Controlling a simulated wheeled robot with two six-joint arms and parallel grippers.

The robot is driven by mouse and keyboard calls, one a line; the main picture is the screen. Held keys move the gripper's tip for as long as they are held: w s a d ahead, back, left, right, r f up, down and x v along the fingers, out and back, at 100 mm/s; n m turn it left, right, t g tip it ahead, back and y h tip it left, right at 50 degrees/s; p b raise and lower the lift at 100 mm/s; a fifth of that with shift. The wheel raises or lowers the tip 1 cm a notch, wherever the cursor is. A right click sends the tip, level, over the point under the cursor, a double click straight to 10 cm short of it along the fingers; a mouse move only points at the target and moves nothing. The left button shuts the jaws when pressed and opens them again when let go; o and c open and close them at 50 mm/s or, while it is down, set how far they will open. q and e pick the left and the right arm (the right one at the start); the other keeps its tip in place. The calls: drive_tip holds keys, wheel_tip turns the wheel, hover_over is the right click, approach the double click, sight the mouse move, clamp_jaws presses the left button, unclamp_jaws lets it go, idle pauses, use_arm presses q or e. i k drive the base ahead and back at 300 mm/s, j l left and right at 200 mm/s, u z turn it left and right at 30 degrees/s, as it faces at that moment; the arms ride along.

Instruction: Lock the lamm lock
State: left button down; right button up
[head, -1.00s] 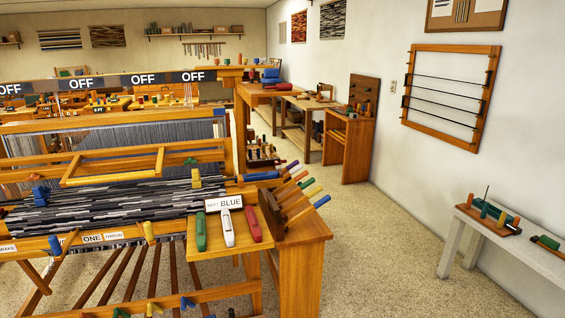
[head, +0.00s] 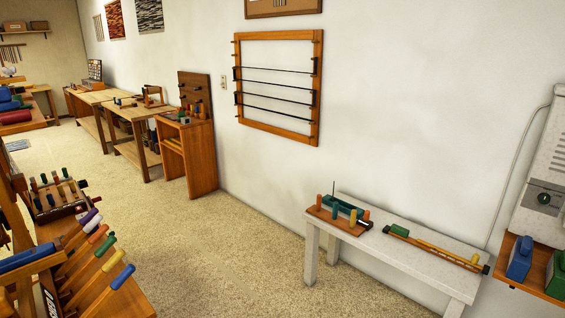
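Nothing in the head view can be told for certain as the lamm lock, and no label naming it is readable. The loom's end (head: 105,297) shows at the lower left, with a row of levers (head: 97,255) tipped in purple, orange, green, yellow and blue. Most of the loom is outside the picture. Neither of my grippers is in view.
A pale bench (head: 400,258) by the right wall bears a pegged board (head: 338,222) and a yellow rod (head: 445,252) with a green grip. A wooden shelf (head: 530,275) holds blue and green blocks. The speckled floor (head: 225,250) between is clear.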

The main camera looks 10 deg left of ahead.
sight(98, 199)
drive_tip(key=i+l, duration=0.1)
drive_tip(key=i, duration=0.45)
drive_tip(key=i+u, duration=0.1)
drive_tip(key=i, duration=0.5)
drive_tip(key=i+l, duration=0.2)
drive_tip(key=i, duration=0.35)
drive_tip(key=i+j+u, duration=0.25)
drive_tip(key=i+u, duration=0.7)
drive_tip(key=i+l+u, duration=0.1)
drive_tip(key=i+u, duration=0.35)
drive_tip(key=i, duration=0.15)
drive_tip(key=i+l+u, duration=0.15)
drive_tip(key=i, duration=0.25)
drive_tip(key=i+l+u, duration=0.15)
drive_tip(key=i, duration=0.3)
